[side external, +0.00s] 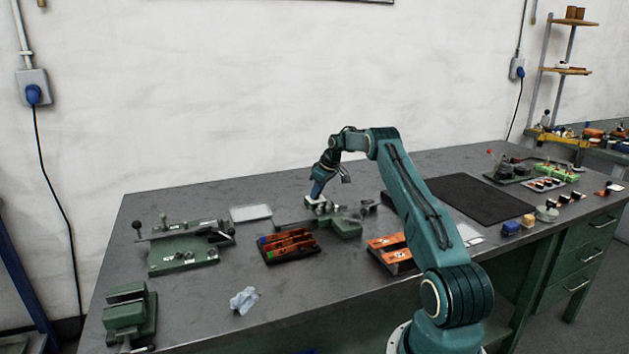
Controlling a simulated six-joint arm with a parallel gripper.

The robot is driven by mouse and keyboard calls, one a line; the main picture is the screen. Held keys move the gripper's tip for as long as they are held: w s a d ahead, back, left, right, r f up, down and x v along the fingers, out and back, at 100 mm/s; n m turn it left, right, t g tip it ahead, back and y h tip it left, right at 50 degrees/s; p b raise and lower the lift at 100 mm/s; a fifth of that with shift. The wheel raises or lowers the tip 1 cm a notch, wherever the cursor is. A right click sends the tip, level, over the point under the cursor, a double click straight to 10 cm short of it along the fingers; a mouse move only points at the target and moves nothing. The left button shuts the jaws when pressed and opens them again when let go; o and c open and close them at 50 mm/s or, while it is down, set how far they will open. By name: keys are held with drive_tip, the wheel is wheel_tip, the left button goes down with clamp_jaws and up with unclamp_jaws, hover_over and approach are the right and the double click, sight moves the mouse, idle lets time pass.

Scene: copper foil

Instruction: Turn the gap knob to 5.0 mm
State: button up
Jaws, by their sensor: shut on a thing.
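My gripper (316,195) points down at the left end of a small green bench device (346,228) near the middle of the table. It is shut on a small part there, which I take to be the gap knob. The fingers hide the knob, and its scale or reading is too small to make out. A pale piece shows right at the fingertips.
A tray with orange and dark compartments (289,246) stands just left of the device, and an orange rack (391,250) to its right. A green lever machine (184,246), a vise (130,313) and crumpled foil (243,300) lie left. A black mat (477,199) lies right.

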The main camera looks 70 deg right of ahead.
drive_tip(key=shift+d+n+y, duration=0.1)
drive_tip(key=shift+n+y, duration=0.4)
drive_tip(key=shift+n, duration=0.8)
drive_tip(key=o, duration=1)
drive_tip(key=shift+m, duration=0.5)
